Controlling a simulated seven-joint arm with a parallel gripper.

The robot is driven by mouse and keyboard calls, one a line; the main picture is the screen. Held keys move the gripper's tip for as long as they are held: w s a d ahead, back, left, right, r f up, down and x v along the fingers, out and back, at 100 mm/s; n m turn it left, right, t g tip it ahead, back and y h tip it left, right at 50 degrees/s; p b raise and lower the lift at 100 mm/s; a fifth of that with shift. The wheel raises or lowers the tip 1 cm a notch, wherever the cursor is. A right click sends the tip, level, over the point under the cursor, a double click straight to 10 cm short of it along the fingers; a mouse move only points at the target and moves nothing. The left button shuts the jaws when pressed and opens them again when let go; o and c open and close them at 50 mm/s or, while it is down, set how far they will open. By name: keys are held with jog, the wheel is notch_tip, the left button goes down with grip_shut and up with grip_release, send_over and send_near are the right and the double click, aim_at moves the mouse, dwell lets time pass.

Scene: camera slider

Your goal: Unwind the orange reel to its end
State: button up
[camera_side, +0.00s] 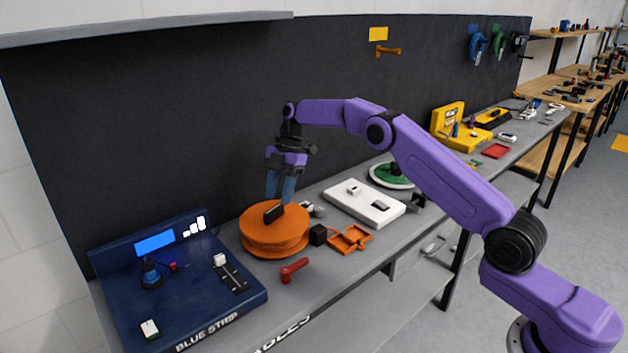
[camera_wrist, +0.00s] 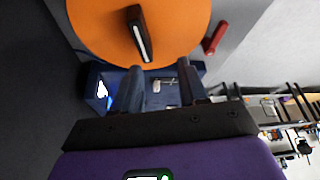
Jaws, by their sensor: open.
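The orange reel (camera_side: 272,238) lies flat on the grey bench, between the blue console and the white panel. A dark upright handle (camera_side: 274,212) stands on its top. In the wrist view the reel (camera_wrist: 95,25) fills the top, and the handle (camera_wrist: 139,34) shows as a dark bar with a pale edge. My gripper (camera_side: 281,198) is over the reel, pointing down, with its fingertips close to the handle. In the wrist view my gripper (camera_wrist: 160,66) has its two fingers apart, just short of the handle and empty. Whether a finger touches the handle I cannot tell.
The blue console (camera_side: 255,294) stands to the left. A red handle (camera_side: 294,270), a small black block (camera_side: 318,235) and an orange frame (camera_side: 350,239) lie close to the reel's front and right. The white panel (camera_side: 347,210) is farther right. A dark wall (camera_side: 170,120) rises behind.

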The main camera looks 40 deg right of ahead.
jog(key=s+d+r, duration=0.1)
jog(key=s+r, duration=0.6)
jog(key=s, duration=0.5)
jog(key=shift+d+r, duration=0.15)
jog(key=shift+r, duration=0.2)
